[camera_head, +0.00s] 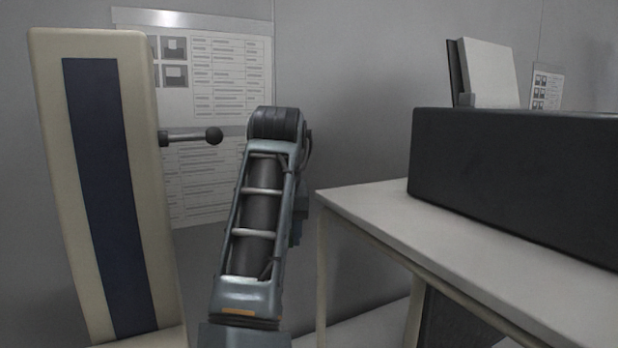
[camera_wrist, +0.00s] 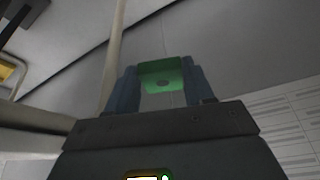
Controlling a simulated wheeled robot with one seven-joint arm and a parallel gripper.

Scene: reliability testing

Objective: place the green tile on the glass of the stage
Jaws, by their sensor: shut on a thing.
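The green tile (camera_wrist: 162,75) shows in the wrist view, held between the two blue-grey fingers of my gripper (camera_wrist: 163,88). My gripper is shut on it. In the head view my arm rises in the middle of the picture, and neither the gripper nor the tile can be made out there. I cannot make out the stage or its glass in either view.
A white table (camera_head: 370,205) stands at the right with a large dark box (camera_head: 520,180) on it. A tall cream panel with a dark blue stripe (camera_head: 105,190) stands at the left, a black ball-ended lever (camera_head: 213,136) on its side. Posters (camera_head: 230,75) hang on the wall behind.

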